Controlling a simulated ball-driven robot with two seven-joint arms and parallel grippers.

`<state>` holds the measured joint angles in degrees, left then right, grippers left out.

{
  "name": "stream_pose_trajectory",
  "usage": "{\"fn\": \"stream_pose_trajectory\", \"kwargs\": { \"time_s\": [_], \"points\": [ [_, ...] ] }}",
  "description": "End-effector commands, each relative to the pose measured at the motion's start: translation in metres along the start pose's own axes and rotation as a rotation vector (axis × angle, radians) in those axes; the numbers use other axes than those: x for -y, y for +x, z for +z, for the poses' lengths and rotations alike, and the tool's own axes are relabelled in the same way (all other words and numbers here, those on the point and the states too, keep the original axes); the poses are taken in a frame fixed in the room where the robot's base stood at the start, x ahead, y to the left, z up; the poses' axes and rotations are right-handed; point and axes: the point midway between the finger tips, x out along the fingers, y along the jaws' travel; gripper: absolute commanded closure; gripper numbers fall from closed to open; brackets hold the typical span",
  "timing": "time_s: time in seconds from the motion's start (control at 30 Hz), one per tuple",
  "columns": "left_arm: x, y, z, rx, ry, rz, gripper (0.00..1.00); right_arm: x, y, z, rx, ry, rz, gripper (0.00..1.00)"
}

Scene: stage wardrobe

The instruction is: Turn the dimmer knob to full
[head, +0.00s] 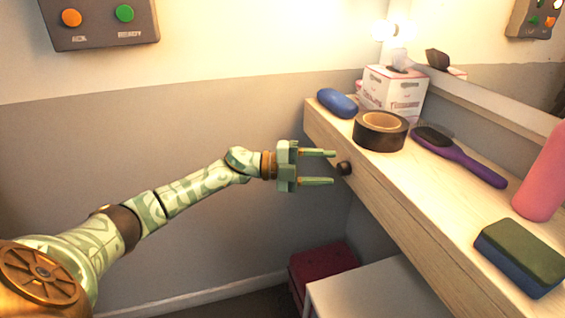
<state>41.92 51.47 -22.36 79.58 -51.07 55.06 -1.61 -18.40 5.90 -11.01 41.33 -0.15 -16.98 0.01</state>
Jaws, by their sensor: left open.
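No pointer or scale on the knob can be made out. My right gripper is not in view.
On the shelf (400,205) stand a blue oval case (338,103), black tape (380,131), a tissue box (395,90), a purple hairbrush (457,157), a sponge (521,256) and a pink bottle (542,180). A white surface (370,290) and red box (322,267) are below. A button panel (98,22) hangs upper left.

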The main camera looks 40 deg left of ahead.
Motion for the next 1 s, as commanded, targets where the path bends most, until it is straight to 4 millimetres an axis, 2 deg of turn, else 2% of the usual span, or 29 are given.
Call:
{"fn": "stream_pose_trajectory", "kwargs": {
  "time_s": [0.3, 0.5, 0.7, 1.0],
  "points": [
    [0.004, -0.087, 0.000, 0.006, 0.003, 0.001, 0.49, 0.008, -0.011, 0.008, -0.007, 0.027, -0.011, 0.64],
    [0.004, -0.128, 0.000, 0.004, 0.003, -0.002, 0.49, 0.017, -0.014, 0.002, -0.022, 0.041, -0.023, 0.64],
    [0.003, -0.144, 0.001, 0.004, 0.005, -0.004, 0.49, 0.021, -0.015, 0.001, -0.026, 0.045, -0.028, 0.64],
    [0.003, -0.145, 0.001, 0.003, 0.005, -0.004, 0.49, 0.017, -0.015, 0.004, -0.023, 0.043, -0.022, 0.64]
  ]
}}
